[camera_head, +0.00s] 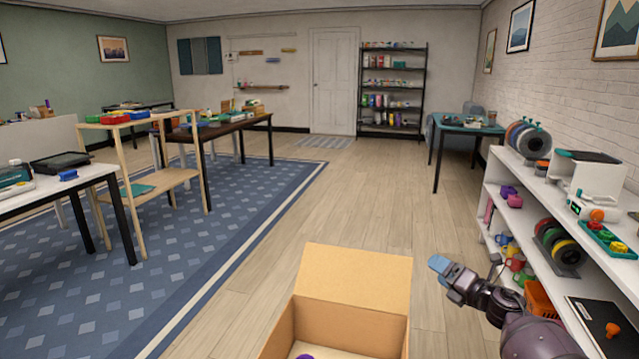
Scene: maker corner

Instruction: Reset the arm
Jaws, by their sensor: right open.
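My right arm comes in from the lower right, and its gripper (440,265) with blue-tipped fingers points left and up. The gripper is open and holds nothing that I can see. It is in the air, just right of an open cardboard box (352,318) at the bottom middle. The box has a raised back flap, and a small part of a purple object (305,356) shows inside at the bottom edge. My left gripper is not in view.
A white shelf unit (492,165) with spools, small parts and an orange basket (540,299) stands close on the right, beside my arm. A wooden rack (150,185) and a white table (60,185) stand on the left. The wood floor (375,200) ahead is clear.

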